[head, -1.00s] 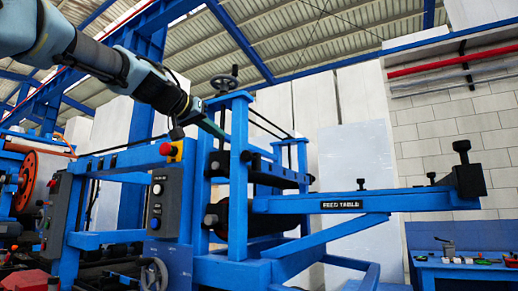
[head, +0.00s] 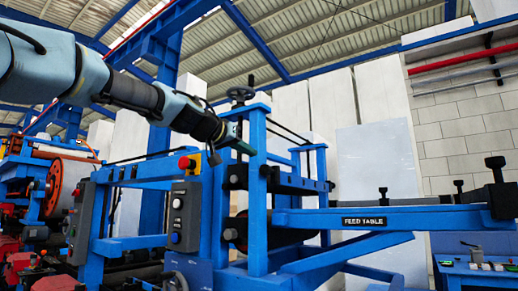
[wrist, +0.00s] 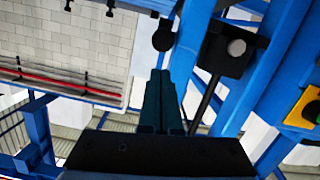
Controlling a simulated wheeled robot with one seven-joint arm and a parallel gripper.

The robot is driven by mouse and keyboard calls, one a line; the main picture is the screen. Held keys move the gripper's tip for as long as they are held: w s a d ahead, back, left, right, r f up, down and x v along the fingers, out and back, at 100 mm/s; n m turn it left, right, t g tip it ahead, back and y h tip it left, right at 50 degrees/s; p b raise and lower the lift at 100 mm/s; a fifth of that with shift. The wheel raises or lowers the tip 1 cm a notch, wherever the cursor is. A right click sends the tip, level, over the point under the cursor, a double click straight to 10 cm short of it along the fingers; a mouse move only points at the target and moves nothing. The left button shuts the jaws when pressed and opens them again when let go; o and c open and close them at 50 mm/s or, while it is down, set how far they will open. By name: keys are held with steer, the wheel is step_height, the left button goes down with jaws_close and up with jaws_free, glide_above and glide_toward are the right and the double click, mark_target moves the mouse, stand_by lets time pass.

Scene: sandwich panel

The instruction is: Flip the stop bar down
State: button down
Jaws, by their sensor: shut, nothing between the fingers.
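My gripper (head: 243,148) is shut and empty, its dark green fingers pointing right and slightly down beside the near blue post of the machine frame (head: 258,195). In the wrist view the closed fingers (wrist: 160,78) point at the top of the picture, just short of a round black knob (wrist: 163,36); I cannot tell whether they touch it. A dark crossbar (head: 290,181) runs between the frame posts above the feed table (head: 420,218). I cannot tell for sure which part is the stop bar.
A grey button box (head: 184,216) with a red stop button on a yellow base (head: 189,163) stands left of the post. A black handwheel (head: 241,93) tops the frame. Black clamps (head: 500,190) stand at the table's far right. A blue workbench (head: 485,280) is at lower right.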

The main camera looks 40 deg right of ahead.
mark_target(259, 185)
steer(key=shift+p+x, duration=1.65)
steer(key=shift+x, duration=0.95)
steer(key=shift+f, duration=0.1)
step_height(259, 185, down, 8)
steer(key=b, duration=0.9)
steer(key=shift+f+b, duration=0.15)
steer(key=shift+b, duration=0.25)
steer(key=shift+a, duration=0.1)
